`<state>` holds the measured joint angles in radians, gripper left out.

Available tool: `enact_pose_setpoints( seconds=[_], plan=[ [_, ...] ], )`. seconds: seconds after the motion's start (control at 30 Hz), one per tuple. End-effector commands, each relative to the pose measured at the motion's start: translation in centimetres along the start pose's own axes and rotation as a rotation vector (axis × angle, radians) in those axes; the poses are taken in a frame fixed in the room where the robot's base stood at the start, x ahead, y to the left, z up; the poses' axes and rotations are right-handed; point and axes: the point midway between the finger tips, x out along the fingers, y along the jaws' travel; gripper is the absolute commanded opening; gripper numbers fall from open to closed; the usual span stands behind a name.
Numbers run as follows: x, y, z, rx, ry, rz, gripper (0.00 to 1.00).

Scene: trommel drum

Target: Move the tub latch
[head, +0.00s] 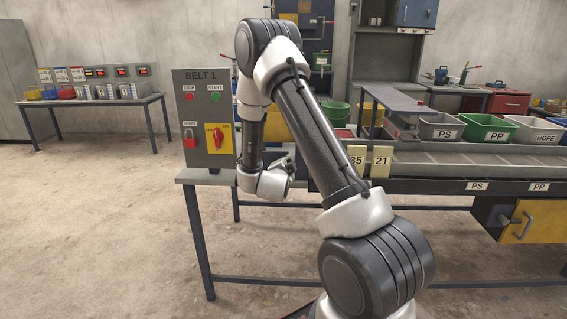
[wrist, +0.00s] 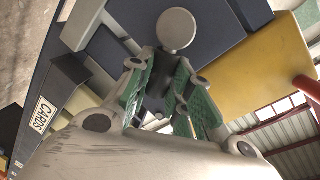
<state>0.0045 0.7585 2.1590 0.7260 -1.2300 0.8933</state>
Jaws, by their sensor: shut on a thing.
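In the wrist view my gripper (wrist: 168,95) has its green-padded fingers closed around a grey piece with a round, knob-like end (wrist: 175,29). I take this piece to be the tub latch. The round end stands out beyond the fingertips, and the fingers cover much of the rest. In the head view my gripper (head: 285,165) is mostly hidden by my own arm, beside the belt table's left end. I cannot make out the latch there.
A BELT 1 control panel (head: 206,122) stands left of my arm. PS (head: 441,128), PP (head: 489,130) and HDPE (head: 536,131) tubs line the right. In the wrist view a yellow panel (wrist: 255,72) and a CARDS label (wrist: 43,114) are near. Floor at left is clear.

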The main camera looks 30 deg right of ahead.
Motion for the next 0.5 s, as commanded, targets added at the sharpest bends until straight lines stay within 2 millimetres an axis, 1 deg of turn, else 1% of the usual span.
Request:
enact_pose_setpoints(
  seconds=[0.03, 0.2, 0.5],
  plan=[
    [0.0, 0.4, -0.1, 0.040, -0.008, 0.004, 0.00],
    [0.1, 1.1, 0.0, 0.191, -0.038, 0.003, 0.00],
    [0.4, 2.2, 0.3, 0.398, -0.080, 0.004, 0.00]
  ],
)
